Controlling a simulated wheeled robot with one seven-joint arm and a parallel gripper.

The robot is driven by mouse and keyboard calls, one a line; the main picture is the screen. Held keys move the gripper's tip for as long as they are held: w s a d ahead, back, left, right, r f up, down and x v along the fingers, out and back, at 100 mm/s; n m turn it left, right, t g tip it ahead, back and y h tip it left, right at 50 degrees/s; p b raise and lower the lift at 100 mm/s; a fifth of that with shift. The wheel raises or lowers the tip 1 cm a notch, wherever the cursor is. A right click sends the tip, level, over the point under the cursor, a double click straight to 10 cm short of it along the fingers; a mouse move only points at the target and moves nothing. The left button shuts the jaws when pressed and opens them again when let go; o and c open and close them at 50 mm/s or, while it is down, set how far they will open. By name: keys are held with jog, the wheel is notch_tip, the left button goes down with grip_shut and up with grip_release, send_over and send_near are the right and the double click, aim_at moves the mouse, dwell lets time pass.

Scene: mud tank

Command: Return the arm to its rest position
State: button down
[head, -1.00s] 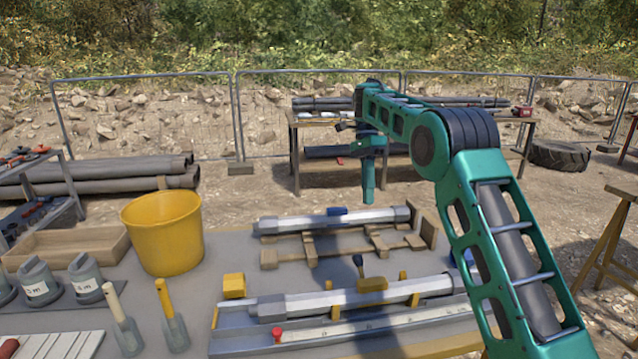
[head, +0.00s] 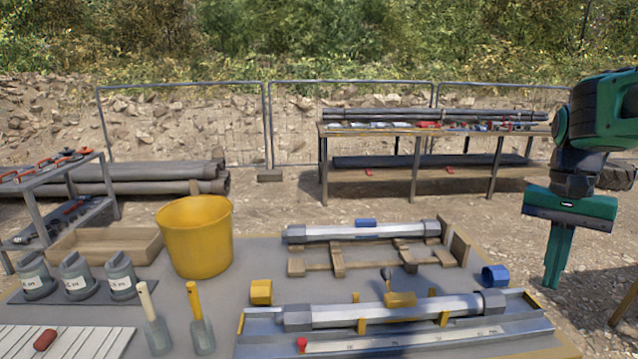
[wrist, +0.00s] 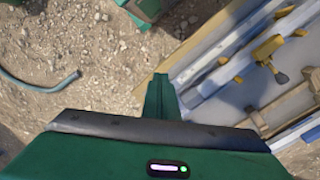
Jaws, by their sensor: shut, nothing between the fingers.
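My gripper (head: 556,284) is at the right side of the head view, pointing down, with its green fingers together and nothing between them. It hangs beside the right end of the grey table (head: 262,247), apart from the things on it. In the wrist view the shut fingers (wrist: 160,78) show over bare ground near the table edge. My green arm comes in from the right edge of the head view, and most of it is out of the picture.
On the table are a yellow bucket (head: 194,240), a silver tube on a wooden cradle (head: 365,232), another tube in a grey trough (head: 395,310), and a blue ring (head: 495,277). A workbench (head: 416,134) with pipes stands behind. A hose (wrist: 40,86) lies on the open ground.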

jog(key=s+f+n, duration=0.1)
jog(key=s+f, duration=0.3)
jog(key=s, duration=0.4)
jog(key=s+f+n+t, duration=0.1)
jog(key=s+f+n, duration=0.1)
jog(key=s+f, duration=0.3)
jog(key=s, duration=0.4)
jog(key=shift+s+a+f+t, duration=0.2)
jog(key=shift+a+t, duration=0.1)
jog(key=shift+a, duration=0.1)
jog(key=shift+w+f, duration=0.25)
jog(key=shift+w, duration=0.4)
